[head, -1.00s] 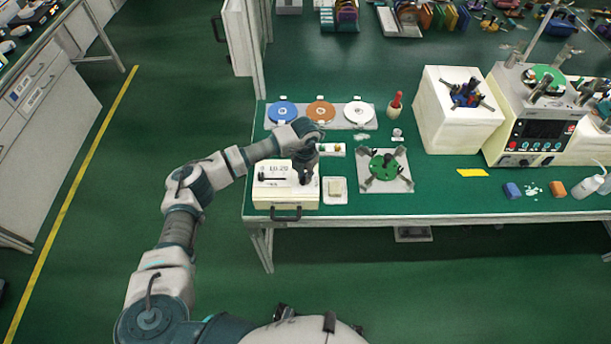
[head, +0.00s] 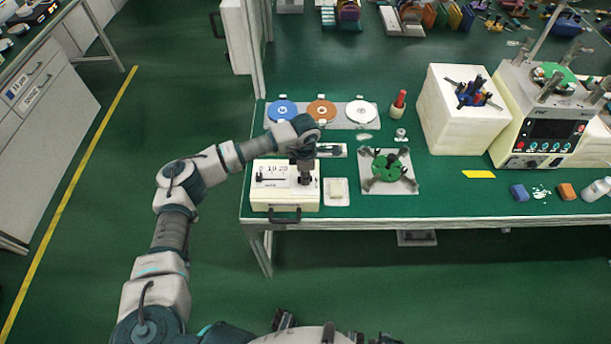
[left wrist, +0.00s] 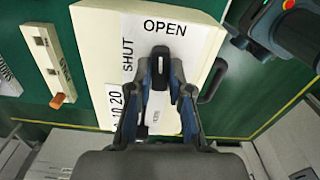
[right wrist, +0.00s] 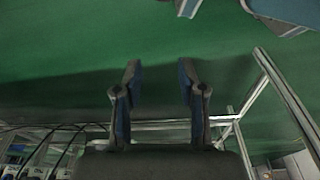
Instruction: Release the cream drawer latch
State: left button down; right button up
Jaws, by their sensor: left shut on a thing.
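The cream drawer box (head: 262,198) stands at the table's front left corner, with a black handle (head: 285,217) on its front. Its top carries a white label plate (left wrist: 196,38) reading OPEN and SHUT. My left gripper (head: 305,180) points down at the right part of the box top.
A small cream tray (head: 337,192) lies right of the box, then a green-topped fixture (head: 388,167). Behind are a rack of three discs (head: 321,111) and a red-handled tool (head: 399,104). A large cream block (head: 455,118) and a machine (head: 540,135) stand farther right.

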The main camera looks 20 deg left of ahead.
pick_arm(q)
jog(key=shift+w+r+m, duration=0.1)
jog(key=shift+m, duration=0.5)
pick_arm(e)
jog(key=shift+w+r, duration=0.3)
jog(key=shift+r, duration=0.4)
pick_arm(q)
jog(key=c, duration=1.1)
grip_release()
pick_arm(e)
jog(key=shift+w, duration=0.1)
pick_arm(q)
notch_tip(320, 180, up, 12)
jog(key=shift+a+f, duration=0.1)
jog(key=shift+f, duration=0.05)
